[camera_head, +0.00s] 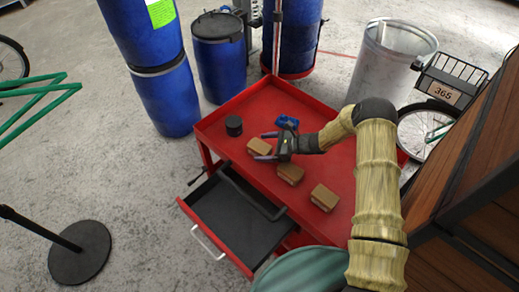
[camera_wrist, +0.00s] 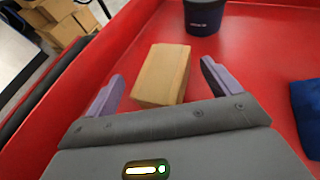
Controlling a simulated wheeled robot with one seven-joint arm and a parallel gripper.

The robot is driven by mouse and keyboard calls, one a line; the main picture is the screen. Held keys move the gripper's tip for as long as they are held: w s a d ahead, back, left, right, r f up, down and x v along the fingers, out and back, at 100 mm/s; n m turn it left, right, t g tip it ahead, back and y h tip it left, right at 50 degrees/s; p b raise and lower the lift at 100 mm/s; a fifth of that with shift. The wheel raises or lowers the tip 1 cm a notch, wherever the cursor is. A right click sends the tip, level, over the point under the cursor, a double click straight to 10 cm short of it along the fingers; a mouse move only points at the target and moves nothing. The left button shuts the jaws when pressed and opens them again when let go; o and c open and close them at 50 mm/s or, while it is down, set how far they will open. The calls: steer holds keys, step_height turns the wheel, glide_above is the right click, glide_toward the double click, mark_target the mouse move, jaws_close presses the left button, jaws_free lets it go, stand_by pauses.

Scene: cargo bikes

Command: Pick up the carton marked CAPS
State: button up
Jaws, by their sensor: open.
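Three small brown cartons lie on the red cart top: one at the left (camera_head: 259,146), one in the middle (camera_head: 290,174) and one at the right (camera_head: 323,197). No lettering can be read on any of them, so I cannot tell which is marked CAPS. My gripper (camera_head: 265,146) is open at the left carton, its purple fingers pointing towards it. In the wrist view this carton (camera_wrist: 162,75) lies ahead of and between the fingertips of my gripper (camera_wrist: 163,70). The fingers do not appear to touch it.
A dark round tub (camera_head: 234,126) stands beyond the left carton, and a blue object (camera_head: 287,122) lies near the back edge. The red cart (camera_head: 226,115) has a raised rim and an open drawer (camera_head: 232,222). Blue barrels (camera_head: 166,98) stand behind.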

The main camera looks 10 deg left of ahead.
steer(key=c, duration=1.5)
steer(key=shift+o, duration=0.2)
steer(key=shift+r, duration=0.1)
step_height(320, 180, up, 28)
steer(key=b, duration=0.2)
